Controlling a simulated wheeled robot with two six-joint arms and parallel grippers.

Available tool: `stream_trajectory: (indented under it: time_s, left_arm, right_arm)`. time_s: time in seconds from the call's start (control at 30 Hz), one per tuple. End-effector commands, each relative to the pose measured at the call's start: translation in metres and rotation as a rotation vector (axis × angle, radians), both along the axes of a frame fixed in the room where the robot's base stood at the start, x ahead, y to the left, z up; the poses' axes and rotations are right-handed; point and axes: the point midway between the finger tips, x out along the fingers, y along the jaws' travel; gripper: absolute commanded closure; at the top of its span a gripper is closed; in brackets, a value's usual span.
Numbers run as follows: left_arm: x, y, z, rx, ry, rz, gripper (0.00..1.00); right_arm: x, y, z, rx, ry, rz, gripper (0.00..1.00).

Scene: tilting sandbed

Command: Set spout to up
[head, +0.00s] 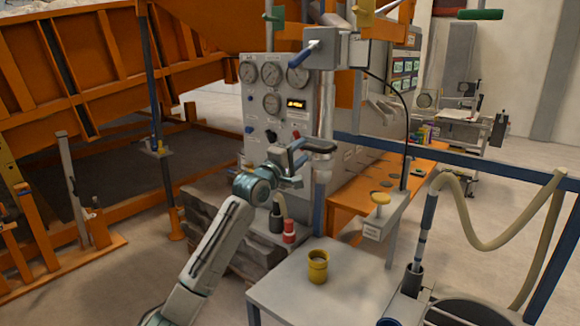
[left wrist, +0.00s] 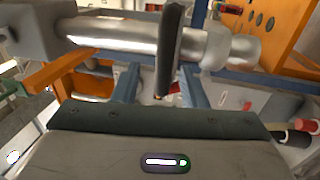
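A vertical metal pipe (head: 326,105) stands before the gauge panel, with a grey box and blue lever (head: 303,53) at its top. A black, rounded, bar-like part (head: 318,146) sticks out level near the lower pipe; I cannot tell for sure that it is the spout. My left gripper (head: 297,160) is at this black part. In the left wrist view, the black part (left wrist: 171,45) crosses in front of the shiny pipe (left wrist: 130,36) and lies between the two spread fingers of the gripper (left wrist: 160,82), with gaps beside it. My right gripper is not in view.
The gauge panel (head: 262,115) stands behind my left gripper. A grey table (head: 335,285) with a yellow cup (head: 318,266) is in front. A red-capped bottle (head: 289,232) stands below the gripper. A hose (head: 475,245) hangs at right. Orange framework (head: 80,75) fills the left.

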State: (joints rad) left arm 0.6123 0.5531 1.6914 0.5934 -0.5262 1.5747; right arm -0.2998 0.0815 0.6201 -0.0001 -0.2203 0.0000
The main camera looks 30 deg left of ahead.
Motion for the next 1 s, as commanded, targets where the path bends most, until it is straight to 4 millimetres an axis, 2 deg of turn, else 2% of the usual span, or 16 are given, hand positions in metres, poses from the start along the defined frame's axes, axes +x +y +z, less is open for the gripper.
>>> stream_trajectory:
  time_s: [0.03, 0.13, 0.33, 0.5, 1.0]
  left_arm:
    - [-0.012, 0.001, -0.008, 0.007, 0.0, 0.0, 0.61]
    - [-0.031, 0.002, -0.01, 0.006, -0.001, 0.0, 0.61]
    - [-0.053, 0.004, -0.011, 0.002, -0.001, 0.0, 0.61]
    - [-0.058, 0.004, -0.01, 0.0, -0.002, 0.0, 0.61]
    - [-0.058, 0.004, -0.011, 0.001, 0.0, 0.0, 0.61]
  right_arm:
    - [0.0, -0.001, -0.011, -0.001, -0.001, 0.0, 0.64]
    - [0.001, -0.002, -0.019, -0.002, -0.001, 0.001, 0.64]
    - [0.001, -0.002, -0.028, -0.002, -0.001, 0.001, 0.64]
    - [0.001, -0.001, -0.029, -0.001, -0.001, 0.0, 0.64]
    - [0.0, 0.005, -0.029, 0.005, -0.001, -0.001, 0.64]
